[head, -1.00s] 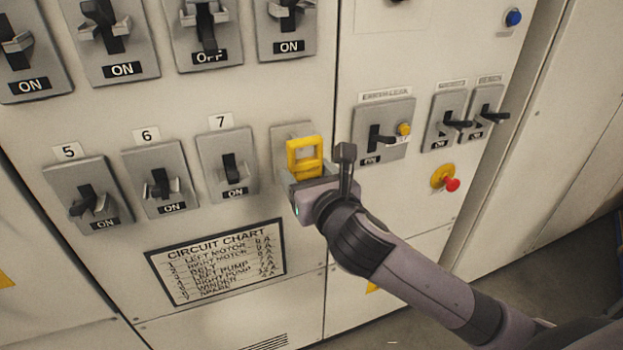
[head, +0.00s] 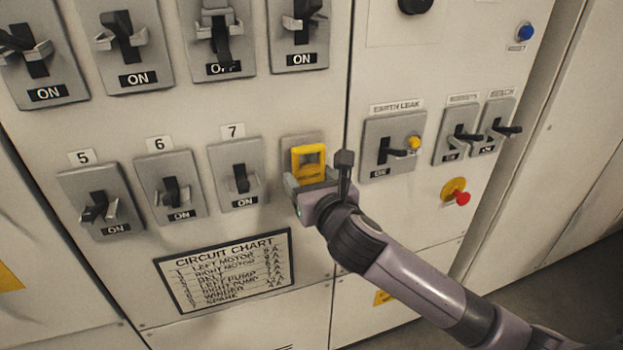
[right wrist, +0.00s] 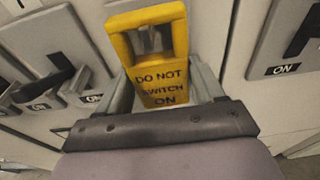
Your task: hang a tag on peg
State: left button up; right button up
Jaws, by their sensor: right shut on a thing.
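The yellow tag (head: 309,167) has an open window at its top and stands upright in front of a grey plate (head: 290,147) right of switch 7. In the right wrist view the tag (right wrist: 160,78) reads "DO NOT SWITCH ON", and a grey part shows through its window. My right gripper (head: 312,187) is shut on the tag's lower part, with a finger on each side. No peg shows clearly; the tag covers the middle of the plate. I cannot tell whether the tag touches the plate. My left gripper is not in view.
Switch 7 (head: 240,178) is close on the left, and the earth leak switch (head: 392,147) with a yellow knob is on the right. A red button (head: 462,198) sits further right. The circuit chart (head: 225,270) is below. More switches line the row above.

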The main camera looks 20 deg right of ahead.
dwell(0.4)
jog(key=o, duration=1.1)
jog(key=shift+s+r, duration=0.55)
jog(key=shift+s, duration=3)
jog(key=s+f+m+g+y, duration=0.1)
jog(key=s+f+m+g, duration=0.15)
jog(key=f+m, duration=0.6)
jog(key=s+f+m+g+y, duration=0.15)
jog(key=s+f+m, duration=0.25)
jog(key=f+m, duration=0.45)
jog(key=s+d+f+m+g, duration=0.1)
jog(key=s+d+f+m, duration=0.1)
jog(key=s+f+m, duration=0.4)
jog(key=s+d+f+m, duration=0.2)
jog(key=s+f+m, duration=0.4)
jog(key=m, duration=0.5)
jog(key=shift+s+d+f+g+h, duration=0.3)
jog(key=shift+s+f+g+h, duration=0.1)
jog(key=shift+s+h, duration=0.1)
